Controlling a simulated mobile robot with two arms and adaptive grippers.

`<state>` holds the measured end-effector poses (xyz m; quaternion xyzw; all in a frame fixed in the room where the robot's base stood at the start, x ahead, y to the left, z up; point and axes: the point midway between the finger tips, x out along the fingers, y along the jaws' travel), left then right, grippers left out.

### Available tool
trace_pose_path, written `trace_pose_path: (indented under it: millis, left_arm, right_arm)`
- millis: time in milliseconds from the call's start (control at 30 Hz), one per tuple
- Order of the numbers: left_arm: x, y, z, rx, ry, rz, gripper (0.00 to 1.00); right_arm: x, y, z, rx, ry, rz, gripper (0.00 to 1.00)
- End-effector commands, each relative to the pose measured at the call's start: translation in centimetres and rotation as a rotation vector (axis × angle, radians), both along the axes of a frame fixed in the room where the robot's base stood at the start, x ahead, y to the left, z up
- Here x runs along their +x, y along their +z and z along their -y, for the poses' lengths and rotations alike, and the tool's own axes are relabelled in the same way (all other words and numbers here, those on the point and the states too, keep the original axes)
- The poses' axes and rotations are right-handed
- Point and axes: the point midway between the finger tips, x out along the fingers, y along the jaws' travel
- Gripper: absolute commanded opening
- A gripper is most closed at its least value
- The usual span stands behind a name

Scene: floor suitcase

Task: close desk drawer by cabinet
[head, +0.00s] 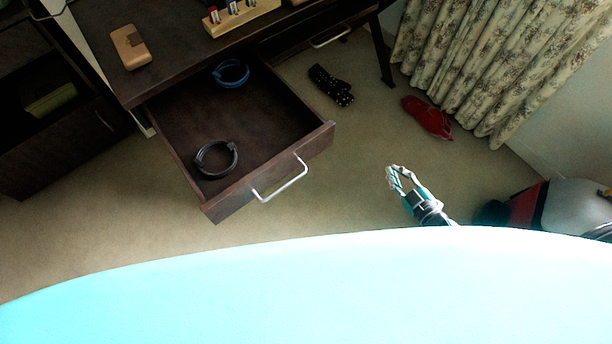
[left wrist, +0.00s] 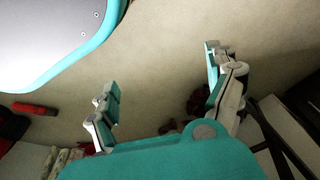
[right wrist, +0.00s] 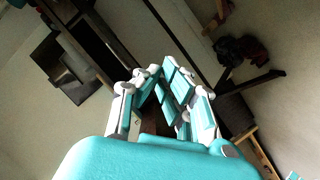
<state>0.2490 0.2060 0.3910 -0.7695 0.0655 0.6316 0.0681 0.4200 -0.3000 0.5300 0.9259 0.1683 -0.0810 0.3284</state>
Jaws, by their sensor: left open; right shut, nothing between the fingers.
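The desk drawer (head: 265,175) is pulled out from the dark desk (head: 180,70) in the head view. A blue coil and a dark coil lie inside it, and a silver handle (head: 281,182) is on its front. The dark cabinet (head: 50,120) stands to the left of the desk. My right gripper (head: 391,173) is shut and empty, to the right of the drawer front and apart from the handle. It also shows shut in the right wrist view (right wrist: 160,78). My left gripper (left wrist: 160,75) is open and empty in the left wrist view; the head view does not show it.
A red flip-flop (head: 428,117) and a dark spotted item (head: 330,86) lie on the carpet. A patterned curtain (head: 480,60) hangs at the right. A red and grey bag-like object (head: 560,207) is at the right edge. Carpet is clear between drawer and right gripper.

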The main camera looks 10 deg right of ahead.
Motion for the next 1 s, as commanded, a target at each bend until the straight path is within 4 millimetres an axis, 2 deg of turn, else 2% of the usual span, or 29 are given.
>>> trace_pose_path:
  millis: [33, 67, 100, 167, 233, 333, 500, 600, 833, 1000]
  left_arm:
    - [1.2, -0.2, 0.2, -0.002, 0.002, 0.020, 0.89]
    - [1.8, 0.6, 0.3, -0.004, 0.004, 0.028, 0.89]
    - [2.4, 1.7, 0.3, -0.004, 0.005, 0.038, 0.89]
    - [3.1, 3.4, 0.4, -0.006, 0.008, 0.051, 0.89]
    - [3.5, 5.5, 0.4, -0.007, 0.011, 0.068, 0.89]
    - [3.4, 8.5, 0.3, -0.008, 0.014, 0.087, 0.89]
    - [2.4, 12.3, 0.1, -0.008, 0.017, 0.108, 0.89]
    - [2.0, 13.5, 0.0, -0.008, 0.018, 0.114, 0.89]
    - [1.8, 14.1, 0.0, -0.008, 0.018, 0.114, 0.89]
    - [2.2, 14.0, 0.1, -0.011, 0.017, 0.131, 0.89]
  right_arm:
    - [1.2, 1.7, -0.7, -0.037, 0.090, 0.120, 0.00]
    - [1.7, 3.5, -1.3, -0.061, 0.149, 0.188, 0.00]
    - [1.9, 5.8, -2.3, -0.096, 0.229, 0.276, 0.00]
    - [1.6, 9.0, -4.0, -0.151, 0.356, 0.403, 0.00]
    - [0.4, 12.1, -6.2, -0.219, 0.509, 0.535, 0.00]
    - [-2.4, 14.9, -9.2, -0.318, 0.720, 0.684, 0.00]
    - [-6.9, 16.8, -12.3, -0.448, 0.979, 0.827, 0.00]
    - [-8.4, 17.1, -13.0, -0.489, 1.055, 0.860, 0.00]
    - [-8.4, 17.5, -15.0, -0.501, 1.080, 0.874, 0.00]
    - [-7.5, 17.6, -18.3, -0.499, 1.077, 0.879, 0.00]
